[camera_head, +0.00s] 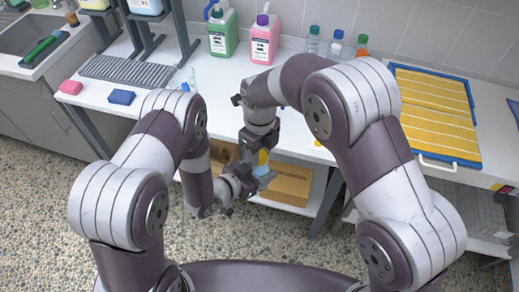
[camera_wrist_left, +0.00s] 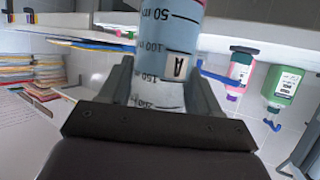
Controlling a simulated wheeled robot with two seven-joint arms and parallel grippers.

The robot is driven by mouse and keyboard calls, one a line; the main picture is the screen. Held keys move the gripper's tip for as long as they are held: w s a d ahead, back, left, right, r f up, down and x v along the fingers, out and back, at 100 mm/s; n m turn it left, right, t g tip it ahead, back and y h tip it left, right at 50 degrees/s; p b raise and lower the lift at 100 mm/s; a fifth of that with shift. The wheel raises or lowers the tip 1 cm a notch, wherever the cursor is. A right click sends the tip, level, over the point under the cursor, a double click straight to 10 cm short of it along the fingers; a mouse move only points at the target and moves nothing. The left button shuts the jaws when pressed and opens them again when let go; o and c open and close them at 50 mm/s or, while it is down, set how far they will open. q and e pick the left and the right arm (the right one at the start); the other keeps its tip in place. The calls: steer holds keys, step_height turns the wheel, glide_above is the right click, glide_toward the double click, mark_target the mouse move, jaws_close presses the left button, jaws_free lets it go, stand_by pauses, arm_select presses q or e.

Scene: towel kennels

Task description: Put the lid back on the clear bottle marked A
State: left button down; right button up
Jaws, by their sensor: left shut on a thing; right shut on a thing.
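The clear bottle marked A (camera_wrist_left: 158,40) is between the fingers of my left gripper (camera_wrist_left: 156,84). It has a printed scale, a white A label (camera_wrist_left: 178,66) and bluish contents; the wrist view is upside down. In the head view my left gripper (camera_head: 258,182) is in front of the counter, shut on the bottle, which is mostly hidden there. My right gripper (camera_head: 260,150) is just above it, pointing down and shut on a small yellow thing (camera_head: 263,157), which looks like a lid. Whether the yellow thing touches the bottle cannot be told.
The white counter (camera_head: 205,75) carries green (camera_head: 222,36) and pink (camera_head: 264,42) jugs, several small capped bottles (camera_head: 336,44) and a blue tray with yellow cloths (camera_head: 435,105). A cardboard box (camera_head: 290,183) is below the counter. A sink (camera_head: 35,38) is at far left.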

steer(key=o, duration=1)
steer(key=shift+r, duration=2.25)
